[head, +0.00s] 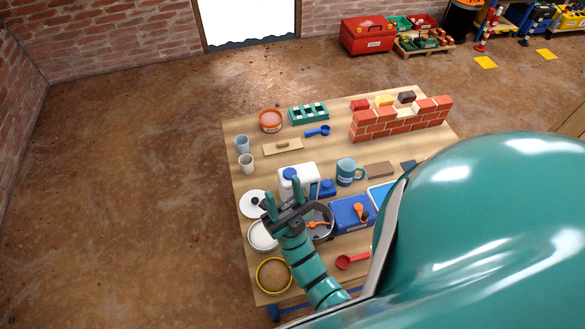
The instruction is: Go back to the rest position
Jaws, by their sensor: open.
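My gripper (283,194) is at the end of my teal arm, above the left front part of the wooden table (240,131). Its two teal fingers are spread apart and nothing shows between them. A white container with a blue cap (303,177) stands just behind the fingers. My gripper and wrist partly cover a dark round pot (327,224) with an orange item in it. I cannot tell whether the fingers touch anything. My own large teal body part hides the table's right front area.
A small brick wall (398,123) stands at the table's back right. A teal mug (348,171), blue box (350,214), red scoop (350,261), yellow-rimmed sieve (274,276), white bowl (262,236) and two cups (243,145) crowd the table. The floor (130,180) at left is clear.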

